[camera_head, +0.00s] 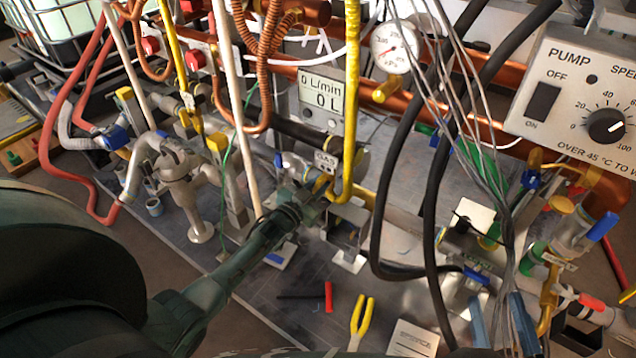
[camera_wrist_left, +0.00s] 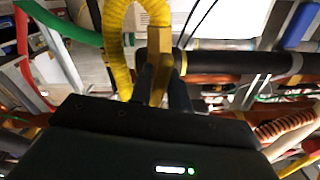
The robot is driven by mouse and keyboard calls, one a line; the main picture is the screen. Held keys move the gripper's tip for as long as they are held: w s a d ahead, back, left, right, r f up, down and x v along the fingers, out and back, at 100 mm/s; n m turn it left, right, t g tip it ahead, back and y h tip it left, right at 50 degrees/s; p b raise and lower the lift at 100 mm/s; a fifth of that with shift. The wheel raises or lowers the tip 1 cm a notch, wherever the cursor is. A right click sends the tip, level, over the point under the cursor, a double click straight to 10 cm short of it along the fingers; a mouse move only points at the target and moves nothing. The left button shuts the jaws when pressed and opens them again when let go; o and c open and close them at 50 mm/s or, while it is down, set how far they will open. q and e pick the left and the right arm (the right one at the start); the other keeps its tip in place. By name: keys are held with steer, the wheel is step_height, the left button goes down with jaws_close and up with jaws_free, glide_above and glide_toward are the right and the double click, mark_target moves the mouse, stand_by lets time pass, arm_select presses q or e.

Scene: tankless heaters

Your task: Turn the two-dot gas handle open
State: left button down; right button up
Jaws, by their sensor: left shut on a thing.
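My left gripper (camera_head: 312,194) reaches in from the lower left to a yellow handle (camera_head: 322,183) on the pipework near the middle of the head view. A small white label (camera_head: 325,161) with dark lettering sits just above it; any dots are too small to count. In the left wrist view, the handle (camera_wrist_left: 158,72) stands between the two dark fingers of my left gripper (camera_wrist_left: 163,88), which are shut on it. The fingers and arm hide part of the handle and its valve in the head view. My right gripper is not in view.
A yellow hose (camera_head: 352,100) hangs close beside the handle. Black hoses (camera_head: 428,200) and grey cables (camera_head: 470,110) hang to the right. A flow display (camera_head: 322,92) is above. Red-handled and yellow-handled tools (camera_head: 361,318) lie on the panel below.

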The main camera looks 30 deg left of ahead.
arm_select(q)
steer(key=shift+n, duration=1)
arm_select(e)
steer(key=shift+s, duration=0.15)
arm_select(q)
steer(key=c, duration=1.4)
jaws_free()
steer(key=shift+c, duration=0.2)
arm_select(e)
steer(key=shift+r, duration=0.1)
